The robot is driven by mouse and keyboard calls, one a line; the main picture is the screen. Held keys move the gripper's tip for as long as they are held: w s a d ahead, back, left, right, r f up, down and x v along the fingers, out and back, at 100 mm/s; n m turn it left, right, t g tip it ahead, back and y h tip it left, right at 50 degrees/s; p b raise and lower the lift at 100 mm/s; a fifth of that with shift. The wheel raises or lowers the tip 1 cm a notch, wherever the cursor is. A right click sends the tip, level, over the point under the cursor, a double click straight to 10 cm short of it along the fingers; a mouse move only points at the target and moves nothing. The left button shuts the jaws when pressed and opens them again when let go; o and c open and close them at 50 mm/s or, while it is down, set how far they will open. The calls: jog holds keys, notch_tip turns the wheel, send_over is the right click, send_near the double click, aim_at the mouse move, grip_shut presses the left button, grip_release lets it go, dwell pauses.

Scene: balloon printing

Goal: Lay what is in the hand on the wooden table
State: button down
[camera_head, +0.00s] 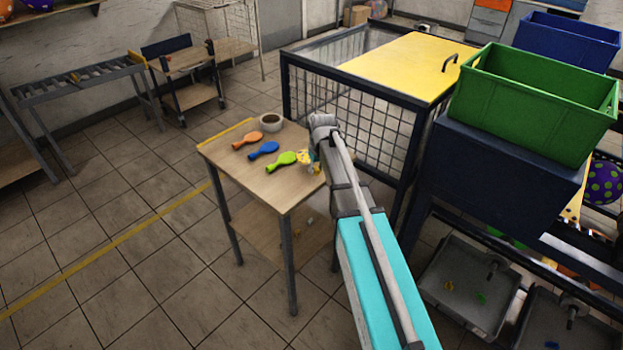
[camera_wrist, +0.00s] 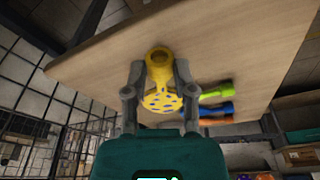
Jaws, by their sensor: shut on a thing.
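My gripper (camera_wrist: 158,82) is shut on a yellow balloon with blue spots (camera_wrist: 161,101), which has a ring-shaped neck. In the head view the yellow balloon (camera_head: 304,155) shows by the wooden table's right side, partly hidden by my arm. The wooden table (camera_head: 288,193) has a bare front part; its top also fills much of the wrist view (camera_wrist: 225,40). I cannot tell whether the balloon touches the tabletop. An orange balloon (camera_head: 247,139), a blue balloon (camera_head: 263,150) and a green balloon (camera_head: 281,161) lie in a row on the table, left of my gripper.
A round bowl (camera_head: 270,122) stands at the table's back corner. A dark mesh cage (camera_head: 365,118) with a yellow top stands close behind and right of the table. A green crate (camera_head: 535,100) sits farther right. The floor left of the table is clear.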

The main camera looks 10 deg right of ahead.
aim_at(315, 175)
dwell(0.3)
jog(key=shift+w+a+f+b, duration=0.15)
jog(key=shift+w+f+b, duration=0.2)
jog(key=shift+f+b, duration=0.25)
jog(key=shift+s+b+x, duration=0.15)
jog(key=shift+b+x, duration=0.55)
jog(key=shift+s+b+x, duration=0.15)
jog(key=shift+b+x, duration=0.5)
jog(key=shift+b, duration=0.05)
jog(key=shift+f, duration=0.25)
jog(key=shift+c, duration=2.2)
grip_release()
jog(key=shift+r, duration=0.15)
jog(key=p+v, duration=1.1)
jog(key=v, duration=0.1)
jog(key=shift+p, duration=0.4)
jog(key=shift+w, duration=0.1)
